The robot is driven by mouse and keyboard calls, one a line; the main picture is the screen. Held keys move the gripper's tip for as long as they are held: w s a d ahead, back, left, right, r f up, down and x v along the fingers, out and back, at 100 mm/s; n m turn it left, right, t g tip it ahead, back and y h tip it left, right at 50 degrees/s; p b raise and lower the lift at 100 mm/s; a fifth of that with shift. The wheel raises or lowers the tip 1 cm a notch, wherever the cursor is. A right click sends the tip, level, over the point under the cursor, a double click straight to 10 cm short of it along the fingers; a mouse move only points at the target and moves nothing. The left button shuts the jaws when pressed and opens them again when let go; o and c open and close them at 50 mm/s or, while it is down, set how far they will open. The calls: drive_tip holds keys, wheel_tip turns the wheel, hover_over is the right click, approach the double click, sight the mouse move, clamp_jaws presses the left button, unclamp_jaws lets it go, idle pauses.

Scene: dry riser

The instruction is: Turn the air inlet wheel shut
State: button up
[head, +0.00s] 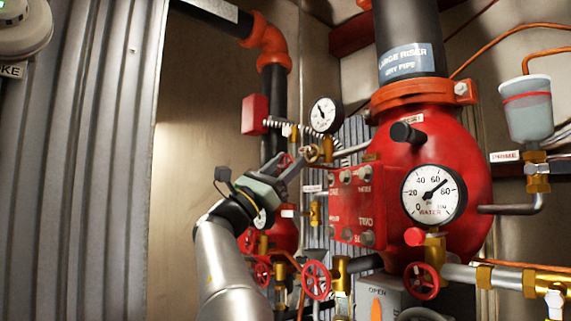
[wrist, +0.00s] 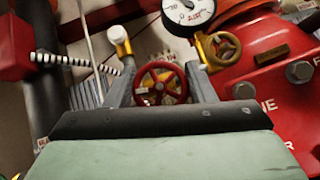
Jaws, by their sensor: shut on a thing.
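The air inlet wheel (wrist: 160,84) is a small red spoked handwheel with a brass centre, under a label that partly reads "IN". In the wrist view it sits between the two grey fingers of my gripper (wrist: 160,78), which are shut on its rim from left and right. In the head view my gripper (head: 289,165) reaches up and right to the pipework left of the big red valve body. There the wheel is mostly hidden by the fingers.
A brass wheel (wrist: 220,48) is close to the right finger, below the air gauge (wrist: 190,12). The red valve body (head: 440,135) with its water gauge (head: 433,195) stands to the right. A red box (head: 254,114) and spring are to the left. Another red wheel (head: 316,280) is below.

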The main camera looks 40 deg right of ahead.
drive_tip(key=m+g+y, duration=0.1)
drive_tip(key=m+g, duration=0.1)
drive_tip(key=m, duration=0.1)
drive_tip(key=m+g+y, duration=0.2)
drive_tip(key=m+g, duration=0.1)
drive_tip(key=shift+s+d+r+m+g+y, duration=0.15)
drive_tip(key=shift+m+g+y, duration=0.45)
drive_tip(key=shift+m, duration=0.4)
drive_tip(key=shift+s+a+m+g+y, duration=0.1)
drive_tip(key=shift+m+g+y, duration=0.5)
drive_tip(key=shift+m, duration=0.4)
drive_tip(key=shift+w+f, duration=0.15)
drive_tip(key=shift+f, duration=0.15)
drive_tip(key=o, duration=0.7)
drive_tip(key=shift+o, duration=1.4)
drive_tip(key=shift+r, duration=0.1)
